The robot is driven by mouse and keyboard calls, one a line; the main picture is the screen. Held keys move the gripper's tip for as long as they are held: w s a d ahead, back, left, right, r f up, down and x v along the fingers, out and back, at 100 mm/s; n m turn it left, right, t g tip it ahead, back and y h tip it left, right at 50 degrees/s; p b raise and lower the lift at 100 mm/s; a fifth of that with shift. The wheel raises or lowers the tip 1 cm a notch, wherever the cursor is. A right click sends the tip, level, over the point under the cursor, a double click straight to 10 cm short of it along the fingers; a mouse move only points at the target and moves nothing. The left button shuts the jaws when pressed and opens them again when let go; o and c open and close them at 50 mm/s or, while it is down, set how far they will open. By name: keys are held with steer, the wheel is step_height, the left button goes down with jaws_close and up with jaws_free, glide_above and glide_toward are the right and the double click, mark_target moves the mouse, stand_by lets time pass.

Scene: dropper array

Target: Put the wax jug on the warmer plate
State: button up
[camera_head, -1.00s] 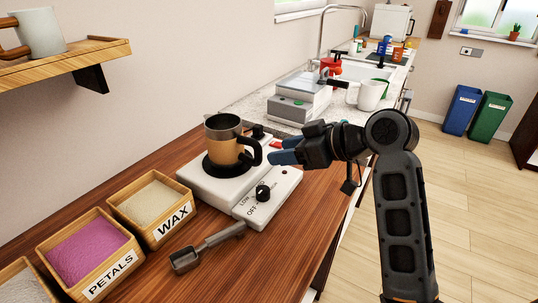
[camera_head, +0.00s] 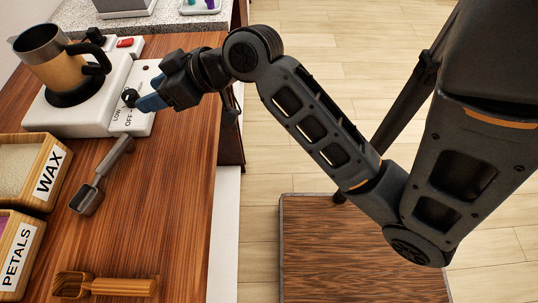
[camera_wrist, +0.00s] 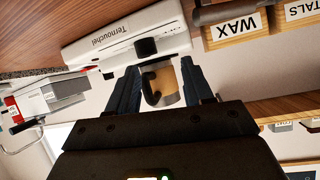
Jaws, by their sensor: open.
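The wax jug (camera_head: 62,70), tan-bodied with a dark rim and black handle, stands upright on the round dark warmer plate (camera_head: 70,99) of the white warmer (camera_head: 70,122). My gripper (camera_head: 140,103) is open and empty, to the right of the jug and apart from it. In the head view its blue fingers overlap the warmer's front panel by the black dial (camera_head: 130,96). In the wrist view, which is upside down, the jug (camera_wrist: 168,88) and its handle show between the open fingers (camera_wrist: 158,74), farther off. The far finger is partly hidden in the head view.
The wax box (camera_head: 18,190) and petals box (camera_head: 18,255) stand on the left. A grey scoop (camera_head: 95,190) and a wooden scoop (camera_head: 110,286) lie on the wooden counter (camera_head: 165,200). A red switch (camera_head: 125,43) is behind the dial. Bare counter lies at the front right.

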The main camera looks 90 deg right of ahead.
steer(key=shift+m+h, duration=0.3)
steer(key=shift+h, duration=0.1)
steer(key=s+a+f, duration=0.1)
steer(key=a, duration=0.1)
steer(key=s+a+f, duration=0.2)
steer(key=shift+s+a+f, duration=0.15)
steer(key=shift+s+f, duration=0.05)
steer(key=shift+f, duration=0.1)
steer(key=s+a, duration=0.1)
steer(key=s, duration=0.1)
steer(key=s+a+f, duration=0.1)
steer(key=s+a, duration=0.3)
steer(key=shift+s+f, duration=0.15)
steer(key=shift+f, duration=0.1)
steer(key=s+a+r+n+t+y, duration=0.1)
steer(key=s+a+r, duration=0.1)
steer(key=s, duration=0.3)
steer(key=s+a+r+n+t+y, duration=0.1)
steer(key=s+a+r+n, duration=0.1)
steer(key=s+a, duration=0.2)
steer(key=shift+v, duration=0.9)
steer(key=shift+a+f, duration=0.1)
steer(key=shift+a, duration=0.05)
